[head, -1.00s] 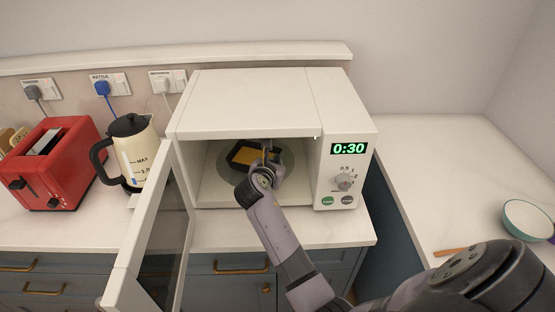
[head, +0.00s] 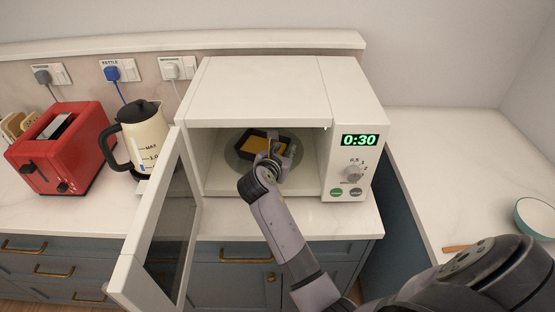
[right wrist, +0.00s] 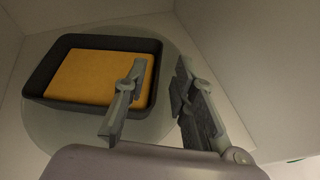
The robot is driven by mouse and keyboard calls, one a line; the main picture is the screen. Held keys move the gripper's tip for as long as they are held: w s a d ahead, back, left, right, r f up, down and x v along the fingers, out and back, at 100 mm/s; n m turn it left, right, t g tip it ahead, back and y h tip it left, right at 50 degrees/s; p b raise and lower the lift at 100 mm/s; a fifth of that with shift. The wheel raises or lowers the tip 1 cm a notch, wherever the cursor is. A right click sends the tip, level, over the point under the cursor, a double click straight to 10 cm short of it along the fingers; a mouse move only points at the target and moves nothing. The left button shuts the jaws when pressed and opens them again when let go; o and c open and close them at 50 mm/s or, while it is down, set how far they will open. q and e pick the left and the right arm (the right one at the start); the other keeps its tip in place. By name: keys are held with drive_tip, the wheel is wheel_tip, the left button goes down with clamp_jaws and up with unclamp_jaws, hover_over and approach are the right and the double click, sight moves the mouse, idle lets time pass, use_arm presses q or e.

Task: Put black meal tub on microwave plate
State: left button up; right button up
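The black meal tub (head: 254,133) with orange food in it sits inside the open microwave (head: 290,88). In the right wrist view the tub (right wrist: 100,42) looks flat on the round glass microwave plate (right wrist: 40,125), which also shows in the head view (head: 233,158). My right gripper (head: 281,148) reaches in at the tub's right side. In the right wrist view its fingers (right wrist: 161,65) are spread, one over the food and one outside the tub's right wall, with gaps beside that wall. My left gripper is out of view.
The microwave door (head: 165,225) stands open on the left. A cream kettle (head: 145,140) and a red toaster (head: 62,148) are left of it. A bowl (head: 537,217) is at the right edge. The right counter (head: 460,150) is mostly clear.

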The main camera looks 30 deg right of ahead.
drive_tip(key=v, duration=0.9)
drive_tip(key=shift+b, duration=0.4)
